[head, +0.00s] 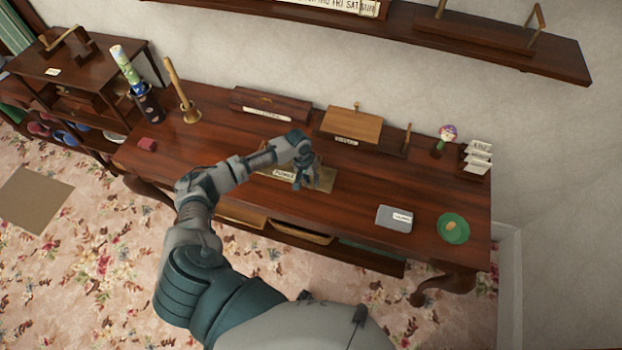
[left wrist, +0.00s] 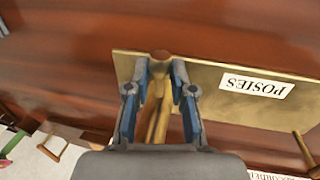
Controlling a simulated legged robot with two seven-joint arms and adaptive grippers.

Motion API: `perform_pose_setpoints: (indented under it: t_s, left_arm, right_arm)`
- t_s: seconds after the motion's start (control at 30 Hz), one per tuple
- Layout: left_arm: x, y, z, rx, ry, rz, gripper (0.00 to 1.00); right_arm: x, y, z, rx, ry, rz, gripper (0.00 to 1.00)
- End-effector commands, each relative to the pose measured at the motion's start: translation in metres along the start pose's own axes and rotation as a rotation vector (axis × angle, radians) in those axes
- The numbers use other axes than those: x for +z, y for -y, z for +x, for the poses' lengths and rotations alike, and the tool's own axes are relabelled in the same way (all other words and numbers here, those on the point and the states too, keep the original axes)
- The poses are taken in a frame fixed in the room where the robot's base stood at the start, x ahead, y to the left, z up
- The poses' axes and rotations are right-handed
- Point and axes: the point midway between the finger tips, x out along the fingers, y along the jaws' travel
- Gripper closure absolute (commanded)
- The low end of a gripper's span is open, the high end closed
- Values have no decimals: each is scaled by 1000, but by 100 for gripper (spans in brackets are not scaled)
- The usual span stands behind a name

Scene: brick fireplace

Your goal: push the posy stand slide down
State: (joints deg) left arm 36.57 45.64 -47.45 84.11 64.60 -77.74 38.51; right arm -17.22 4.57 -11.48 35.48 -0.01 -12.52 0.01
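The posy stand has a flat brass plate (head: 322,184) on the table, with a white card reading POSIES. In the left wrist view the plate (left wrist: 215,80) and its card (left wrist: 256,86) lie beyond the fingers. A brass post with a rounded top (left wrist: 160,56) shows between the fingers, and another brass length lies partly behind the right-hand finger. A separate slide cannot be made out. My left gripper (head: 304,180) points down over the plate, and its fingertips (left wrist: 161,68) flank the post. Whether they grip it is unclear. My right gripper is not in view.
A wooden box (head: 352,125) and a long dark box (head: 270,104) stand behind the stand. A brass handbell (head: 184,92) is to the left. A grey block (head: 394,218) and a green disc (head: 453,228) lie to the right, with bare tabletop between.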

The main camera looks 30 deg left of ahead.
Motion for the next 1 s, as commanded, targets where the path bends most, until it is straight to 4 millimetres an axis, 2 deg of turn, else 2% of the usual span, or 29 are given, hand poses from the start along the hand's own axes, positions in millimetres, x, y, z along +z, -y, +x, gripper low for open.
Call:
perform_pose_setpoints:
  t_s: [0.03,0.1,0.47,0.57,0.8,1.0]
  left_arm:
    - [4,2,5,-5,11,0,67]
    - [4,2,5,-5,10,0,51]
    - [2,1,-2,-2,4,0,51]
    - [2,1,-15,-3,3,1,51]
    - [0,1,-68,-2,4,1,51]
    - [0,1,-103,-2,6,0,51]
  right_arm:
    - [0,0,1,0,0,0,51]
    - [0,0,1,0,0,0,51]
    - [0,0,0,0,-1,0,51]
    - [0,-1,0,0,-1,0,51]
    - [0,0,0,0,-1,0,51]
    - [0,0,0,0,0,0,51]
